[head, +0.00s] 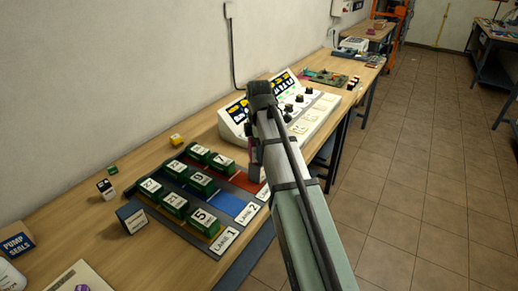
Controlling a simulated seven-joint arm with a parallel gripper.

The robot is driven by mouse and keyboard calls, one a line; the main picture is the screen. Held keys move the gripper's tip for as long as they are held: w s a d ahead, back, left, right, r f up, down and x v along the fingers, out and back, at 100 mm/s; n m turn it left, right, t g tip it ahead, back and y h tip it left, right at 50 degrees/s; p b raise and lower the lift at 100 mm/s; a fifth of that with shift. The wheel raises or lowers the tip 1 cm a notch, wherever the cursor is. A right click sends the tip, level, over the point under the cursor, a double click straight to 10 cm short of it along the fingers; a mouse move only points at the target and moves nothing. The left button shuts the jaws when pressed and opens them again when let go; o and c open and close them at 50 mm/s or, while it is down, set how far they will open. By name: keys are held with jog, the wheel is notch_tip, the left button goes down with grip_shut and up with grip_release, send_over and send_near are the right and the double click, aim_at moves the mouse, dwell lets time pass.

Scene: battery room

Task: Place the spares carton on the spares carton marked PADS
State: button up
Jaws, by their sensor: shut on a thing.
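My arm reaches across the bench from the lower right, and its end bends down behind the forearm. My gripper (254,143) shows only as a sliver left of the forearm; the fingertips are hidden. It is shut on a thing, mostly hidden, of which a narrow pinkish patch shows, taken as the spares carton. It is over the right end of the lane board. A dark blue-grey carton (132,217) with a pale label stands on the bench left of the board; its lettering is too small to read. A carton marked PUMP SEALS (17,243) stands at the far left.
The lane board (219,240) holds several numbered green blocks (206,216). A white sloped console (237,121) stands behind my arm. Small blocks (105,187) and a yellow piece (177,140) lie near the wall.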

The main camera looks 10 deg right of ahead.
jog(key=shift+f, duration=0.45)
jog(key=o, duration=1.2)
notch_tip(320, 180, up, 13)
jog(key=shift+f, duration=0.1)
